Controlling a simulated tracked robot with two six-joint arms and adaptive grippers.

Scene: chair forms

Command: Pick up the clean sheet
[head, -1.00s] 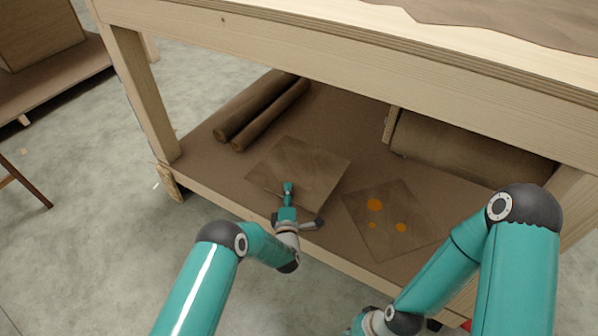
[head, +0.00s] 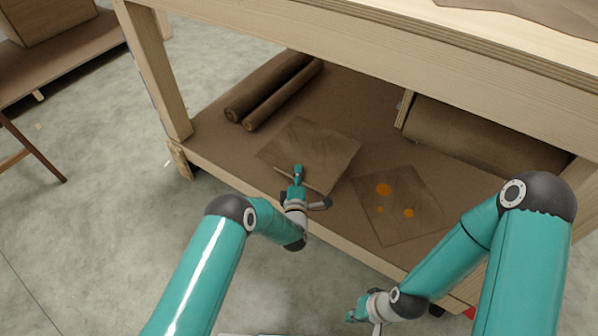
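The clean sheet (head: 318,148) is a plain brown square lying on the lower shelf of the workbench, with no spots visible. A second brown sheet (head: 398,222) with orange spots lies to its right. My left gripper (head: 297,178) is at the front edge of the clean sheet, its tip overlapping that edge in the picture. A thin pale strip shows along this edge by the gripper. I cannot tell whether the fingers touch or hold the sheet. My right gripper (head: 362,314) hangs low in front of the bench, over the floor, away from both sheets. Its finger opening is unclear.
Two brown rolls (head: 275,92) lie on the shelf behind the clean sheet, and a larger roll (head: 480,138) lies at the back right. The thick bench top (head: 370,50) overhangs the shelf. A wooden leg (head: 160,85) stands at the left.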

